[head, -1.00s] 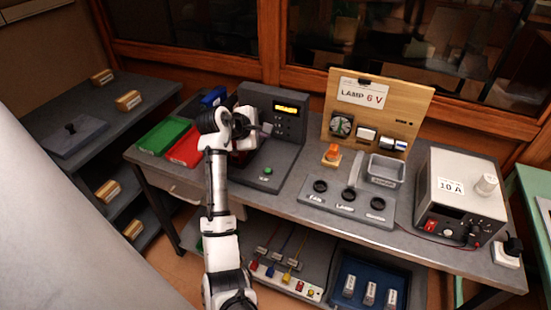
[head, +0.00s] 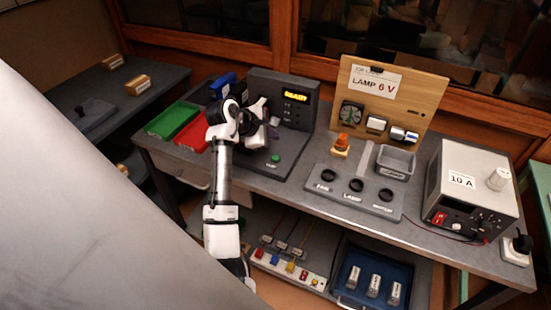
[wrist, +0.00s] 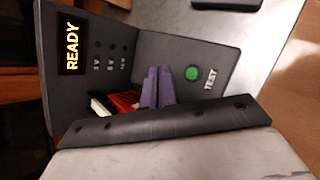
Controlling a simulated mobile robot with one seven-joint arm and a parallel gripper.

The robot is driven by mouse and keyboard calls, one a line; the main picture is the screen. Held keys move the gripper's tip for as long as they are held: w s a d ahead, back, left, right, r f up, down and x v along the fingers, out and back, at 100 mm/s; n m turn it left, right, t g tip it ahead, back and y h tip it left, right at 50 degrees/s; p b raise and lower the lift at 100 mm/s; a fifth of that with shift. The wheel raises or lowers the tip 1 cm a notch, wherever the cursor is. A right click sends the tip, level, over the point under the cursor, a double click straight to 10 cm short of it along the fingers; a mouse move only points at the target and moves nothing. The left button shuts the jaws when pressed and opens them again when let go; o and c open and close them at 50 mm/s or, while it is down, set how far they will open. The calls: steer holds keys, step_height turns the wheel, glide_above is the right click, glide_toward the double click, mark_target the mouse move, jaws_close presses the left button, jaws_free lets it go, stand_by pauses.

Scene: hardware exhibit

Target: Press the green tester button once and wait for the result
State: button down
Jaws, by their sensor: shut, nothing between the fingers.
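The tester (head: 307,118) is a dark grey unit with an upright panel and a flat base on the bench. Its lit display (head: 296,96) reads READY, also clear in the wrist view (wrist: 72,47). The round green button (head: 275,158) is on the base near the front edge; in the wrist view the green button (wrist: 192,73) is beside the word TEST. My gripper (head: 273,131) is above the base, behind the button and apart from it. Its purple fingers (wrist: 157,88) are shut and empty. A red and white item (wrist: 122,102) is partly hidden beside the fingers.
Green (head: 173,121) and red (head: 192,149) trays lie left of the tester. A socket board (head: 352,190), an orange-topped part (head: 341,143), a grey bin (head: 395,161) and a power supply (head: 471,188) stand to the right. The LAMP 6 V board (head: 387,98) is behind.

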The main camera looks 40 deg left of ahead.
mark_target(273, 159)
step_height(273, 159, down, 4)
steer(key=b, duration=0.3)
steer(key=shift+r+b, duration=0.1)
steer(key=shift+b, duration=0.2)
steer(key=shift+f, duration=1.1)
steer(key=shift+f+p, duration=0.1)
steer(key=shift+p, duration=0.25)
stand_by(0.4)
steer(key=shift+f, duration=0.35)
steer(key=shift+f+p, duration=0.3)
steer(key=shift+f, duration=0.1)
stand_by(0.8)
steer(key=shift+r, duration=0.15)
steer(key=shift+r+p, duration=0.7)
steer(key=shift+p, duration=0.55)
